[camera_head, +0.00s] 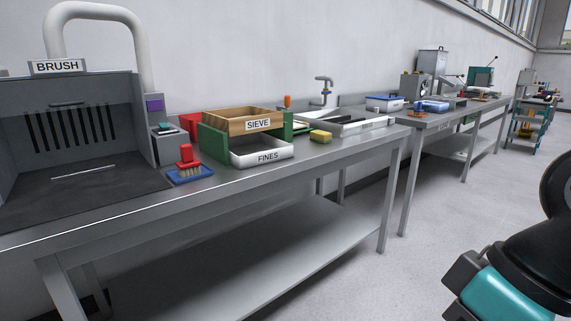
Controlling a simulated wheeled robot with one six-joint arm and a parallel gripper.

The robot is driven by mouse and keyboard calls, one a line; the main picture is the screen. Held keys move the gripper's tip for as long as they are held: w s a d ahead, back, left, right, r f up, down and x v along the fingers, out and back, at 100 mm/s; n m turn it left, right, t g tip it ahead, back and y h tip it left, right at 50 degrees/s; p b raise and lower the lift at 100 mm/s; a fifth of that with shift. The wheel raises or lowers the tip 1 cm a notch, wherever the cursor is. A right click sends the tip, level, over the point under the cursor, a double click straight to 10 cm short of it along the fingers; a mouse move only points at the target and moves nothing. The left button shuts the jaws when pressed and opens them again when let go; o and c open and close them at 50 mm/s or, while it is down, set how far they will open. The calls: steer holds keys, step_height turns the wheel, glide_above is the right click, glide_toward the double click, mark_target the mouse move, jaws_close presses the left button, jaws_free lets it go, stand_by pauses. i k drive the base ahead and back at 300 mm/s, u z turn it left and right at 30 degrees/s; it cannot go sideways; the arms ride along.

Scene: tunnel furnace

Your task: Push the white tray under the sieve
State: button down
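The white tray (284,153), labelled FINES, sits on the metal bench. The wooden sieve (222,127), labelled SIEVE, rests above it on a green stand (212,141) with a side piece at each end. The tray's front part sticks out in front of the sieve, toward the bench's front edge. Its back part is hidden behind its front wall and under the sieve, so how far back it reaches cannot be told. Part of my arm, black and teal, shows at the lower right, well away from the bench. My gripper's fingers do not show.
A red brush (186,156) on a blue base stands left of the tray. A yellow sponge (320,136) lies to the right, near a sink (345,127) with a tap. A grey booth (72,125) labelled BRUSH stands at far left. The floor in front of the bench is clear.

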mark_target(251, 150)
steer(key=u, duration=1)
steer(key=i, duration=1.5)
steer(key=z, duration=0.75)
